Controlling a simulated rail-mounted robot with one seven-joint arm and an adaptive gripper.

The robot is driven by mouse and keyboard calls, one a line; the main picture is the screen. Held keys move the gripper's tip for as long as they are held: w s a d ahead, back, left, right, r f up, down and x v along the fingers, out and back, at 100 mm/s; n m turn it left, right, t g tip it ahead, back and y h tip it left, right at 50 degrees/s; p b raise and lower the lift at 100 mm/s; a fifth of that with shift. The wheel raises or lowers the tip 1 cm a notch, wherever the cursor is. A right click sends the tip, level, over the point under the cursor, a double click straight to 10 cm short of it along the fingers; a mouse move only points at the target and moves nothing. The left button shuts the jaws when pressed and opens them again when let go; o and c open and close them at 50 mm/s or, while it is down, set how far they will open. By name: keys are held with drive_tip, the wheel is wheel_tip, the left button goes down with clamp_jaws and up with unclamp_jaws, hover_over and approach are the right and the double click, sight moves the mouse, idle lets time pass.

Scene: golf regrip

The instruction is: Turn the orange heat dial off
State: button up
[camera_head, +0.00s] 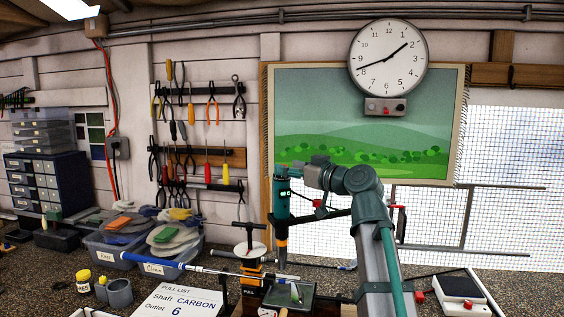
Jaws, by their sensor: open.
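I cannot pick out the orange heat dial with certainty. An orange and black device (252,276) stands at the front middle of the bench, under a T-shaped handle and a pale round disc. My arm comes up from the lower right and bends over to the left. Its end hangs down just right of that device, with my gripper (282,250) low over the bench. The fingers are small and partly hard to make out. An orange band shows near this lower end. I cannot tell whether anything touches the device.
A golf club (215,272) lies across the front, beside a paper sign (178,301). Clear bins (118,250) of pads stand at left. A small grey cup (119,293) is near the front edge. A white box (462,295) with a red button sits at right.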

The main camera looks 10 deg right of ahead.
drive_tip(key=shift+p+x, duration=0.35)
drive_tip(key=shift+x, duration=1.45)
clamp_jaws()
